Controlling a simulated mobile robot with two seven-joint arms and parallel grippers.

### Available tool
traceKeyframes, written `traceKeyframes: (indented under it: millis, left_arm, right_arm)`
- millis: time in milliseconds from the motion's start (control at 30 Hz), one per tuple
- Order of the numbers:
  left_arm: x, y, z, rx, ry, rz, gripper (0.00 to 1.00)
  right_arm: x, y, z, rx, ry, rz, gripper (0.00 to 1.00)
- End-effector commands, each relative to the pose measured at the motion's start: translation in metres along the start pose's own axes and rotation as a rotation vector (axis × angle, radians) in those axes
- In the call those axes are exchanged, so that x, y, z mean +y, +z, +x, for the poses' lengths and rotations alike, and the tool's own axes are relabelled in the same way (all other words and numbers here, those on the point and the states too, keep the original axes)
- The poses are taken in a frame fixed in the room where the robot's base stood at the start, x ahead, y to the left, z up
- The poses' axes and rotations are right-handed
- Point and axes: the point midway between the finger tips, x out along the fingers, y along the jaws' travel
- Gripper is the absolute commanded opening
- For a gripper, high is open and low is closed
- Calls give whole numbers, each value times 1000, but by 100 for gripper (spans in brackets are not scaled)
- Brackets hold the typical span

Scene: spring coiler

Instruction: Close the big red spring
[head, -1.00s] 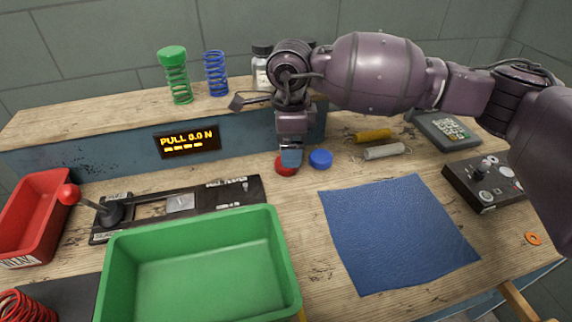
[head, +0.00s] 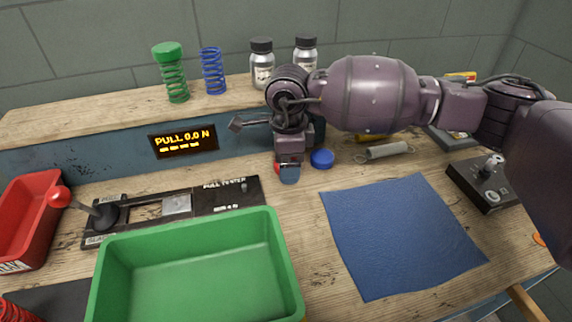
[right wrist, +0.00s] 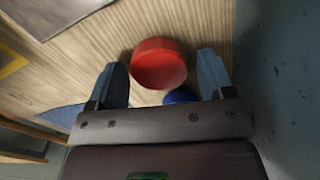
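A big red spring (head: 16,312) shows only in part at the bottom left corner of the head view. A red cap (head: 277,168) lies on the table, mostly hidden behind my right gripper (head: 289,176). In the right wrist view the red cap (right wrist: 159,63) sits in the gap between the two fingertips (right wrist: 162,68). The fingers are apart, with space on both sides of the cap. A blue cap (head: 322,158) lies just right of the gripper; its edge (right wrist: 181,97) shows in the wrist view. My left gripper is out of view.
A green bin (head: 200,240) and a pull tester (head: 233,196) are left of my gripper. A red bin (head: 28,205) stands far left. A blue mat (head: 400,235) lies right. The shelf holds a green capped spring (head: 173,75), a blue spring (head: 213,70) and bottles.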

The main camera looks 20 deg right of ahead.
Motion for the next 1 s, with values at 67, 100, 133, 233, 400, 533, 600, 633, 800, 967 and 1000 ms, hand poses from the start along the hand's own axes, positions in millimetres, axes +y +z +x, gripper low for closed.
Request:
traceKeyframes:
  millis: [67, 100, 133, 233, 400, 533, 600, 633, 800, 967, 1000]
  left_arm:
    - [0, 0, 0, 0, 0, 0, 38]
    - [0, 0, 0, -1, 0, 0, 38]
    - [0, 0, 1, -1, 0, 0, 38]
    - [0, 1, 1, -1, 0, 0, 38]
    - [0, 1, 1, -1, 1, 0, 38]
    - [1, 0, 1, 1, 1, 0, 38]
    - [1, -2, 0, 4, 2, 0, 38]
    - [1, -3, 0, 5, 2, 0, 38]
    - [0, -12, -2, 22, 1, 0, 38]
    - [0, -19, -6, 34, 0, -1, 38]
    - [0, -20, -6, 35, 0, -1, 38]
  right_arm:
    - [0, 0, 0, 0, 0, 0, 63]
    - [0, 0, 0, 0, 0, 0, 56]
    - [0, 0, 0, 0, 0, 0, 52]
    - [0, 0, 0, 0, 0, 0, 37]
    - [0, 0, 0, 0, 0, 0, 30]
    - [0, 0, -2, 0, 0, 0, 30]
    - [0, 0, -7, -1, -2, 0, 30]
    - [0, 0, -10, -1, -3, 0, 30]
    - [-1, 0, -40, -2, -8, 0, 30]
    - [-1, 0, -81, -3, -11, 0, 30]
    - [0, 0, -92, -3, -11, 0, 30]
